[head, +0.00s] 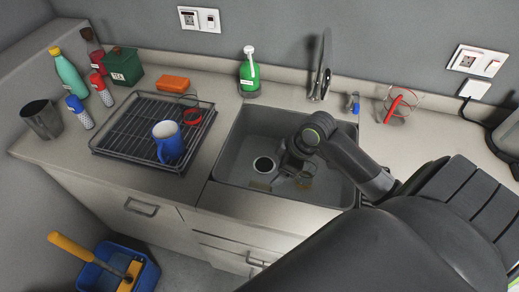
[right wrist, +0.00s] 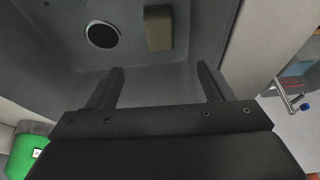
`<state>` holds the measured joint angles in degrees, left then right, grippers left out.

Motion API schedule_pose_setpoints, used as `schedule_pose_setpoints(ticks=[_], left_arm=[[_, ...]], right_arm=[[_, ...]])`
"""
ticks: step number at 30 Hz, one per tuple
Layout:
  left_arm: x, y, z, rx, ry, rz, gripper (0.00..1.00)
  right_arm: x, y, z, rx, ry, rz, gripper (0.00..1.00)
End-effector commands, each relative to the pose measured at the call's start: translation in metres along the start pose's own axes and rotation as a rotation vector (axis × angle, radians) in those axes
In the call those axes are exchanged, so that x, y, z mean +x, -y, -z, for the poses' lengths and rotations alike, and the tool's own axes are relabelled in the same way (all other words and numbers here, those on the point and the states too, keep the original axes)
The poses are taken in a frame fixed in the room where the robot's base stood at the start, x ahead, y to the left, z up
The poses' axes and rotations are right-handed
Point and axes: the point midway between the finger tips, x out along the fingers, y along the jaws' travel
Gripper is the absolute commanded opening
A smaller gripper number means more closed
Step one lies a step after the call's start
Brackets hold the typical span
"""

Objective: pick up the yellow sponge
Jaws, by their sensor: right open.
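The yellow sponge shows as a dull tan block (right wrist: 158,28) on the sink floor in the right wrist view, beside the round drain. My right gripper (head: 297,168) is down inside the sink, right of the drain. In the right wrist view its two fingers (right wrist: 160,72) are apart with nothing between them, and the sponge lies beyond their tips. My left gripper is not in view.
The sink walls (head: 228,152) enclose the gripper. The drain (right wrist: 102,35) is close to the sponge. A faucet (head: 321,70) and a green bottle (head: 249,75) stand behind the sink. A drying rack (head: 120,127) with a blue mug (head: 168,141) stands left. An orange block (head: 173,84) lies behind the rack.

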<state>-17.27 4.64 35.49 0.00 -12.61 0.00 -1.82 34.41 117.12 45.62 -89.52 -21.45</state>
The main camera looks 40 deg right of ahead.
Motion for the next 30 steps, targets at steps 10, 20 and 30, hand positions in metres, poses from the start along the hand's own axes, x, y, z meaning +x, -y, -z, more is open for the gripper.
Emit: schedule_pose_setpoints(ticks=[10,20,30], left_arm=[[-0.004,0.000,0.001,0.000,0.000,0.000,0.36],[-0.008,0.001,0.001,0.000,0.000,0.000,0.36],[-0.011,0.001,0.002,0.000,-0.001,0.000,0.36]], right_arm=[[0.055,0.002,0.001,0.005,-0.002,0.006,0.75],[0.109,0.000,0.000,0.002,0.000,0.003,0.75],[0.128,0.000,0.000,0.001,0.000,0.002,0.75]])
